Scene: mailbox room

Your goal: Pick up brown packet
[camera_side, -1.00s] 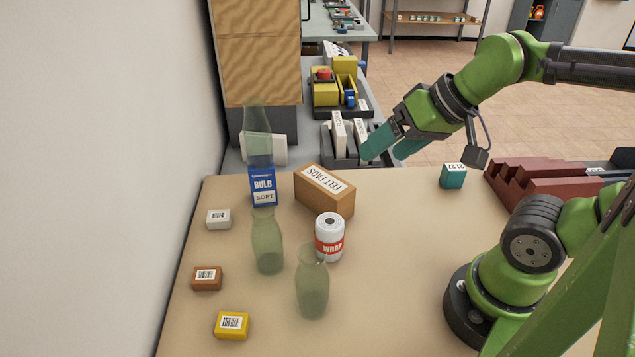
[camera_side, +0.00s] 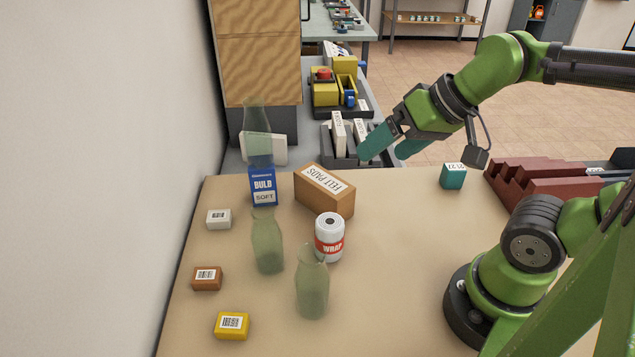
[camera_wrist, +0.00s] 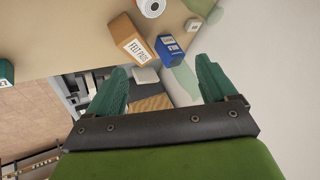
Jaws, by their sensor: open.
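A small brown packet (camera_side: 207,278) with a white barcode label lies flat on the tan table at the left, between a white packet (camera_side: 219,219) and a yellow packet (camera_side: 232,325). I cannot make out the brown packet in the wrist view. My gripper (camera_side: 386,154) is open and empty, raised near the table's far edge, well to the right of the packet and further back. In the wrist view its two teal fingers (camera_wrist: 160,70) stand apart with nothing held between them.
Between my gripper and the packet stand a cardboard FELT PADS box (camera_side: 322,193), a blue bulb box (camera_side: 263,187), a white wrap roll (camera_side: 329,238) and translucent bottles (camera_side: 267,243). A teal box (camera_side: 453,176) sits at the right. A wall borders the table's left side.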

